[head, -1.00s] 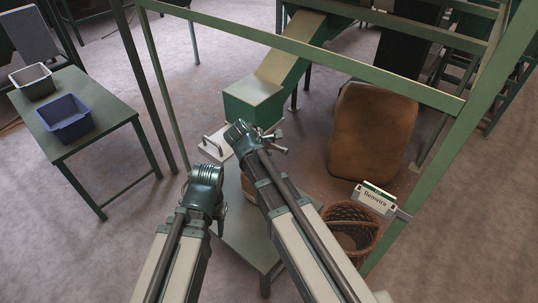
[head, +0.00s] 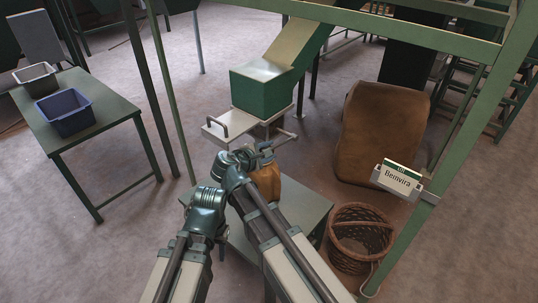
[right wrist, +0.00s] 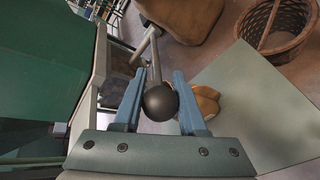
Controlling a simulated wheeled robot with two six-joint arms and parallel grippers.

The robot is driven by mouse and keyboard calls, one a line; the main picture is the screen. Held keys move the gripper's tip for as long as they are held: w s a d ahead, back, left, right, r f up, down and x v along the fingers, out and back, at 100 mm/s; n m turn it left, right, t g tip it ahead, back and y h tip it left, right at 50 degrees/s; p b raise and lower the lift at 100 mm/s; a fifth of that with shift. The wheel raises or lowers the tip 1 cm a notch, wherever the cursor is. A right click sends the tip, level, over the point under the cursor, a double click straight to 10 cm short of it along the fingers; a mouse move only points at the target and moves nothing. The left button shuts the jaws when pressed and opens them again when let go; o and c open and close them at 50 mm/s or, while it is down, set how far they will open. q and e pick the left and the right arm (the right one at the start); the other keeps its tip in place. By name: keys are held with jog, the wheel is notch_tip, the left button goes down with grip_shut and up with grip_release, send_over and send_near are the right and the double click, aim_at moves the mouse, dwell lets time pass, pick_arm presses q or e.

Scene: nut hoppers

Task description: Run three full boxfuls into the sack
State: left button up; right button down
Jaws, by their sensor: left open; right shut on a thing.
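The green box (head: 263,95) sits at the lower end of the sloping chute (head: 297,42). Under it is a pale slide plate with a grey handle (head: 214,127). A small brown sack (head: 266,183) stands below the box, partly hidden by my right arm; its rounded top also shows in the right wrist view (right wrist: 207,102). My right gripper (head: 246,153) is just below the box. In the right wrist view its blue fingers are closed on a dark ball knob (right wrist: 160,102) at the end of a grey lever rod. My left gripper (head: 207,197) is open, left of the right arm, apart from things.
A low green table (head: 308,205) is under the sack. A large brown sack (head: 382,135) and a wicker basket (head: 352,232) stand at right, near a post with a "Bemvira" sign (head: 399,177). Grey (head: 35,74) and blue (head: 66,112) bins sit on the left table. Green frame posts flank the workspace.

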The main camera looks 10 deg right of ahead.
pick_arm(q)
jog(key=shift+f+b, duration=1.6)
jog(key=shift+f, duration=0.3)
pick_arm(e)
jog(key=shift+f, duration=1.95)
jog(key=shift+c, duration=2.3)
grip_release()
jog(key=shift+f, duration=0.1)
